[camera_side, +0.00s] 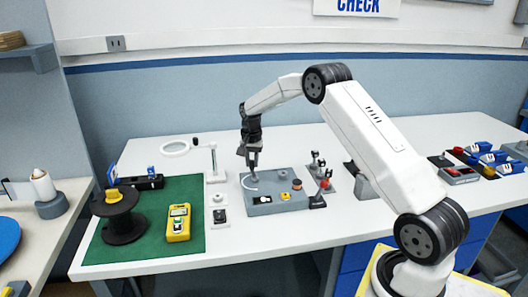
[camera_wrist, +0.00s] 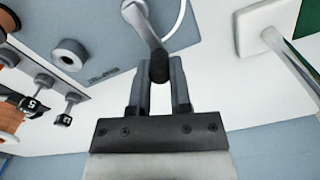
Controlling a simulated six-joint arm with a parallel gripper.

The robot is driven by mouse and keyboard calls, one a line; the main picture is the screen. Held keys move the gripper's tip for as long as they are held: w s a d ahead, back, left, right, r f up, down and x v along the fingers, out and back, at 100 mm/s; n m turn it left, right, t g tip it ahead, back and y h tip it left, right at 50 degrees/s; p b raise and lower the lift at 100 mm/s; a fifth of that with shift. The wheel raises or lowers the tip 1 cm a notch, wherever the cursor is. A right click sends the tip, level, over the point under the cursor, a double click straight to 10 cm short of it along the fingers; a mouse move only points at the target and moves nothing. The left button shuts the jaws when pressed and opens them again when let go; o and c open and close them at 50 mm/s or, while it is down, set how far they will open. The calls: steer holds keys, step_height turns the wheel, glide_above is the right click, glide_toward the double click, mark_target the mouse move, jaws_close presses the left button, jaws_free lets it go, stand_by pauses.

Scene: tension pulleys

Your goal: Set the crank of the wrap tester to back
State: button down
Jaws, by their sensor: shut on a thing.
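The wrap tester is a grey-blue box (camera_side: 290,207) on the white table, with a yellow and a black control on its front; its top also fills the upper part of the wrist view (camera_wrist: 85,20). Its crank is a light grey lever (camera_wrist: 146,27) with a dark knob (camera_wrist: 158,70) at its end. My gripper (camera_side: 252,172) is over the box's left rear part. In the wrist view its two fingers stand on either side of the knob, shut on it. A white arc (camera_wrist: 178,18) is marked beside the crank. The crank is mostly hidden in the side view.
A green mat (camera_side: 150,248) at left holds a black spool (camera_side: 122,228) and a yellow meter (camera_side: 179,222). A white stand (camera_side: 214,168) is just left of the tester. Small posts (camera_side: 322,172) with knobs stand at its right. Blue and red items (camera_side: 480,158) lie far right.

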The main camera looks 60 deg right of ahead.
steer(key=shift+s+d+m, duration=0.1)
steer(key=shift+d+m, duration=0.05)
steer(key=shift+m, duration=0.35)
steer(key=c, duration=0.5)
jaws_free()
steer(key=shift+c, duration=0.2)
steer(key=shift+r, duration=0.1)
steer(key=shift+r, duration=3.85)
